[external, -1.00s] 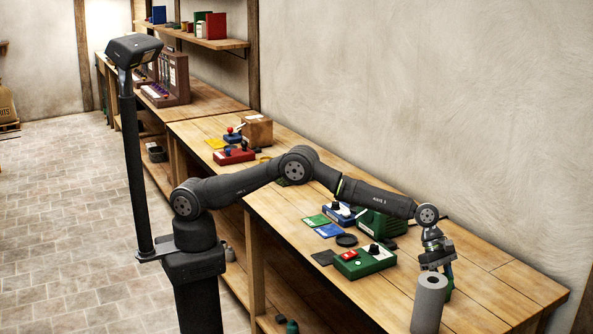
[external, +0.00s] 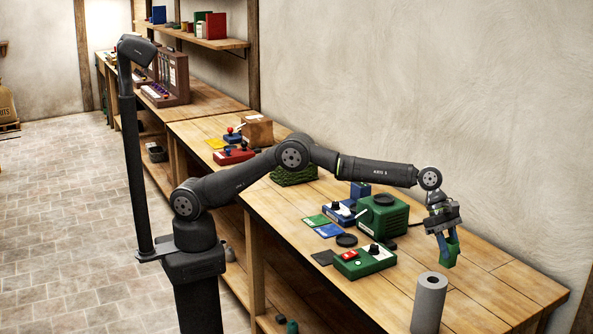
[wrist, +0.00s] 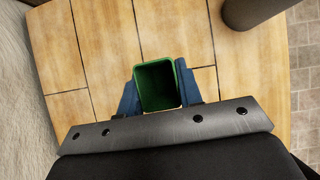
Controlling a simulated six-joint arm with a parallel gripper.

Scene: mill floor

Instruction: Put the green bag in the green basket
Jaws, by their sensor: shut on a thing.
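The green bag (external: 448,253) is held in my gripper (external: 446,242) above the right end of the workbench. In the wrist view the bag (wrist: 158,85) is squarish with a dark, open-looking top, between the two blue fingers. My gripper (wrist: 158,96) is shut on it. The green basket (external: 293,176) looks woven and stands on the bench farther back, left of my gripper. My forearm and elbow hide part of it, and its inside cannot be seen.
A grey cylinder (external: 429,301) stands upright at the bench's front edge near my gripper. A green machine (external: 384,214), a green control box (external: 365,261), a blue box (external: 340,212) and flat cards lie between gripper and basket. The bench's right end is clear.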

